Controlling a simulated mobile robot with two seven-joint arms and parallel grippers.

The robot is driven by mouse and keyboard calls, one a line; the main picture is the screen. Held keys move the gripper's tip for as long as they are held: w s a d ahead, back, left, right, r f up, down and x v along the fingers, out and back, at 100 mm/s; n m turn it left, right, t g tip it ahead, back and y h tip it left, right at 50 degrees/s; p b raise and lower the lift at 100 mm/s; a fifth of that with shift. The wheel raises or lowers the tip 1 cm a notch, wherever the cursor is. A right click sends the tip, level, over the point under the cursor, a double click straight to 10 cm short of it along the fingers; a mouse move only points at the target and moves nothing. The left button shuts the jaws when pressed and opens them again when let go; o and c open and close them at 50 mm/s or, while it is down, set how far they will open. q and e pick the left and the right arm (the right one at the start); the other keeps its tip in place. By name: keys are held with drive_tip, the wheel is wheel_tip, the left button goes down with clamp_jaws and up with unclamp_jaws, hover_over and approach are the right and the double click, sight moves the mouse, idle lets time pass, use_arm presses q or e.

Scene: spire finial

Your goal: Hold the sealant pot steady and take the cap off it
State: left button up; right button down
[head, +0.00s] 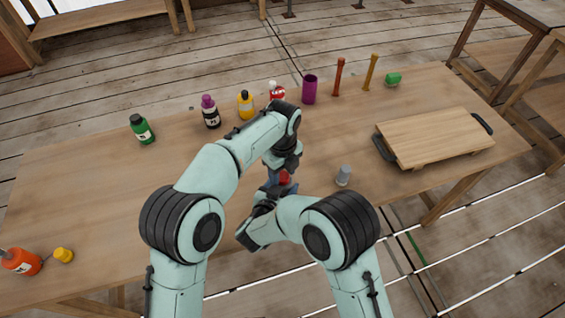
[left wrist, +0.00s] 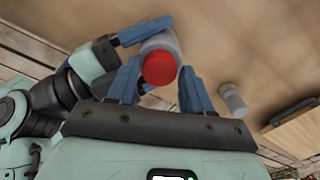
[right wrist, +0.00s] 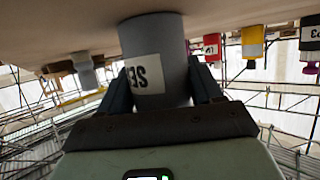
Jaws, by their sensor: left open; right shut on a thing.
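The sealant pot is a grey cylinder with a white label in the right wrist view (right wrist: 150,50). My right gripper (right wrist: 160,92) is shut on its sides. The pot's red cap (left wrist: 159,68) faces the left wrist camera, with part of the grey body (left wrist: 163,41) behind it. My left gripper (left wrist: 158,84) is open, its blue fingers on either side of the cap; I cannot tell whether they touch it. In the head view the red cap (head: 284,177) shows below the left wrist, and the arms hide most of the pot.
A small grey container (head: 344,175) stands right of the grippers. A wooden board with dark handles (head: 436,138) lies farther right. Several bottles, a purple cup (head: 310,89) and a green item (head: 393,79) line the far edge. An orange bottle (head: 21,262) is at left. The table's left middle is clear.

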use_arm(q)
drive_tip(key=shift+f, duration=0.4)
